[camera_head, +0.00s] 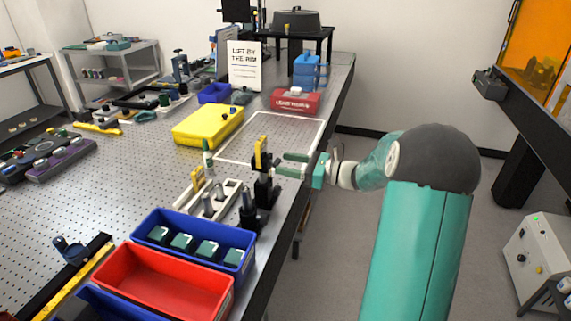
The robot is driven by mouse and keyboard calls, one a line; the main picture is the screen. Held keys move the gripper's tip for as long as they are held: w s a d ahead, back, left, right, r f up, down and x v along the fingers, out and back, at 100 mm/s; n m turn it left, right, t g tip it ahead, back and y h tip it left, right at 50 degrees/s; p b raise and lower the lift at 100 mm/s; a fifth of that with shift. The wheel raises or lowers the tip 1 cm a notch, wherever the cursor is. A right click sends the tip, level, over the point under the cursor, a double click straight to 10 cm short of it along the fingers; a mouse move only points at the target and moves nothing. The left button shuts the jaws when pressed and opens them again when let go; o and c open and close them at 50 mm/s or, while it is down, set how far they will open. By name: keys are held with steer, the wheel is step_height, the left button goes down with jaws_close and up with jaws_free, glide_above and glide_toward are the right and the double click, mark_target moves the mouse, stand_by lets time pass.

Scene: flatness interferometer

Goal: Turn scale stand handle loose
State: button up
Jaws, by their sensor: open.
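A dark upright stand with a yellow strip at its top, seemingly the scale stand (264,188), stands near the right edge of the perforated metal table (130,185). Its handle is too small to make out clearly. My gripper (282,164) comes in from the right, beside the upper part of the stand. Its two green fingers are apart and point left towards the stand, with nothing seen between them. I cannot tell whether a fingertip touches the stand.
A blue bin (190,218) with several dark green blocks and an empty red bin (178,271) stand in front. A pale rack (225,192) with cylindrical posts is left of the stand. A yellow case (208,116) lies behind. Open floor is right of the table.

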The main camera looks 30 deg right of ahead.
steer(key=shift+w+a, duration=0.4)
steer(key=shift+a, duration=0.05)
steer(key=shift+c, duration=0.2)
steer(key=c, duration=0.9)
steer(key=shift+c, duration=0.2)
